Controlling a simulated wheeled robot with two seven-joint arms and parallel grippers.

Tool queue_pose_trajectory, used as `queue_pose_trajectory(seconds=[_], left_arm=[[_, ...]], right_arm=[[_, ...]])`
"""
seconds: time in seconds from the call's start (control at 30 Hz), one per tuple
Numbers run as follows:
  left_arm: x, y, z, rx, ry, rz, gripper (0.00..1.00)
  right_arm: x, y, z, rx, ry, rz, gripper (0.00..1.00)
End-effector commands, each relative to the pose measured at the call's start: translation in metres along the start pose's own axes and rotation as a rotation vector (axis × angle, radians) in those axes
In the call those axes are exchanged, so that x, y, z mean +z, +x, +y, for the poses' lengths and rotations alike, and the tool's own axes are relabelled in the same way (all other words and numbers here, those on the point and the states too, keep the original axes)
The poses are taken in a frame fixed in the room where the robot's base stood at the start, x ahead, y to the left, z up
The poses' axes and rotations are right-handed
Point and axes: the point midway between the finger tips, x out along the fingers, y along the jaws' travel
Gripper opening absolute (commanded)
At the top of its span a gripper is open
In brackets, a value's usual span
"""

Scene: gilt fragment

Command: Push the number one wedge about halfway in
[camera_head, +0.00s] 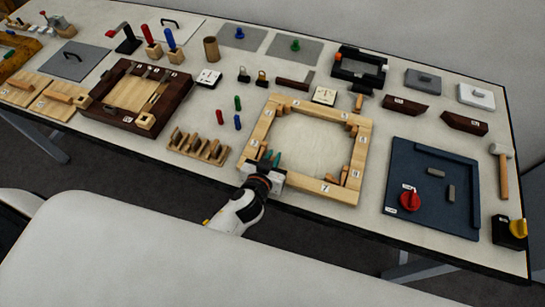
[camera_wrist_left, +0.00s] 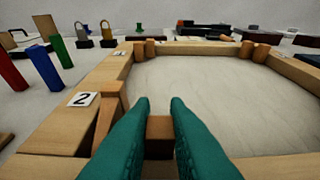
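The square wooden frame (camera_head: 325,188) with number labels lies on the table, with small wooden wedges at its corners. My left gripper (camera_head: 275,157) is over its front-left corner, fingers pointing into the frame. In the left wrist view its teal fingertips (camera_wrist_left: 161,100) are apart, with a small brown wooden block (camera_wrist_left: 160,127) in the gap, probably the number one wedge. Whether the fingers touch it I cannot tell, and its label is hidden. My right gripper is not in view.
Red, blue and green pegs (camera_head: 237,122) stand left of the frame. A wooden rack (camera_head: 198,148) is further left, and a dark blue tray (camera_head: 432,222) is to the right. The middle of the frame is bare.

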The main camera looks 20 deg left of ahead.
Motion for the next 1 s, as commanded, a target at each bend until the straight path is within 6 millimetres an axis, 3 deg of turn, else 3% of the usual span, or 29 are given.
queue_pose_trajectory(seconds=[0.07,0.67,0.7,0.8,1.0], left_arm=[[0.000,0.000,0.000,0.000,0.000,0.000,0.00],[0.000,0.000,0.012,0.002,0.001,0.000,0.00],[0.000,0.000,0.012,0.002,0.001,0.000,0.17],[0.000,0.000,0.012,0.001,0.001,0.000,0.33],[0.000,0.000,0.012,0.001,0.001,0.000,0.36]], right_arm=[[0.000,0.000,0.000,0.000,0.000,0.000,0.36],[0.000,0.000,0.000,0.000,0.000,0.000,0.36],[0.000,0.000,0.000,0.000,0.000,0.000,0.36],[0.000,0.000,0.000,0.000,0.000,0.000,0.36],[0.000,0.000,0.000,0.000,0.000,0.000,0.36]])
